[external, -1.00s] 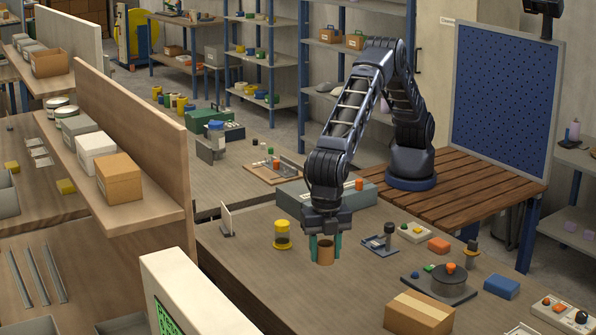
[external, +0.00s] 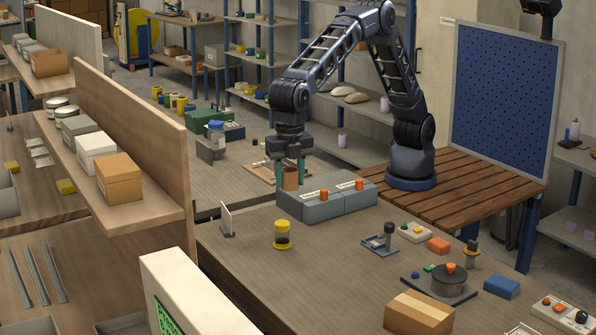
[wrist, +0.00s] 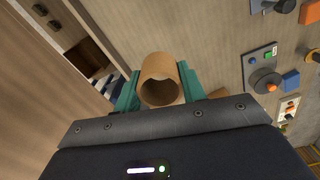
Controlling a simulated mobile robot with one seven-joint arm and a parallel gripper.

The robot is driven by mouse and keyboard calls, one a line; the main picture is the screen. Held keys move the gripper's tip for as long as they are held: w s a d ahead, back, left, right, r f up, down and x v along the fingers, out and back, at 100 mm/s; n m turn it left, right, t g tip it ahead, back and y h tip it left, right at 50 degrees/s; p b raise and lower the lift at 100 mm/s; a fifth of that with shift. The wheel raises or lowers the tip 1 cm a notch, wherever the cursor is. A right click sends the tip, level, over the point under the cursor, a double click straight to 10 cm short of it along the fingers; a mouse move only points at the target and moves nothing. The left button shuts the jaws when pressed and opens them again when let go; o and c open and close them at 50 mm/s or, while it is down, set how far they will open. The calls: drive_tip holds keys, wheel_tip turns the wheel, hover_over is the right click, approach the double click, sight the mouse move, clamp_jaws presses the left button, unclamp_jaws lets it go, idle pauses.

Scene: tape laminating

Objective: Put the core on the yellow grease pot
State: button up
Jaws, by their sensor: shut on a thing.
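The core is a short brown cardboard tube (external: 290,180), held upright and raised above the table. My gripper (external: 290,174) has its two green fingers closed on opposite sides of it. In the wrist view the hollow core (wrist: 160,82) sits between the fingertips of my gripper (wrist: 158,88). The yellow grease pot (external: 282,236) stands on the table, with a yellow lid, a clear dark middle and a yellow base. In the external view it appears below the held core. I cannot make out the pot in the wrist view.
A grey box with orange knobs (external: 335,203) stands close behind the pot's right. A small upright white panel (external: 227,219) is to the left. A grey stand (external: 381,243), a dark turntable device (external: 439,285) and a cardboard box (external: 419,312) are to the right. The table's middle is clear.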

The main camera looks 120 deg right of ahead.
wheel_tip(320, 180, up, 3)
drive_tip(key=n, duration=0.1)
hover_over(282, 222)
wheel_tip(282, 222, down, 20)
drive_tip(key=shift+f, duration=0.1)
drive_tip(key=shift+f, duration=0.2)
drive_tip(key=o, duration=0.9)
drive_tip(key=shift+o, duration=0.2)
drive_tip(key=shift+r, duration=0.1)
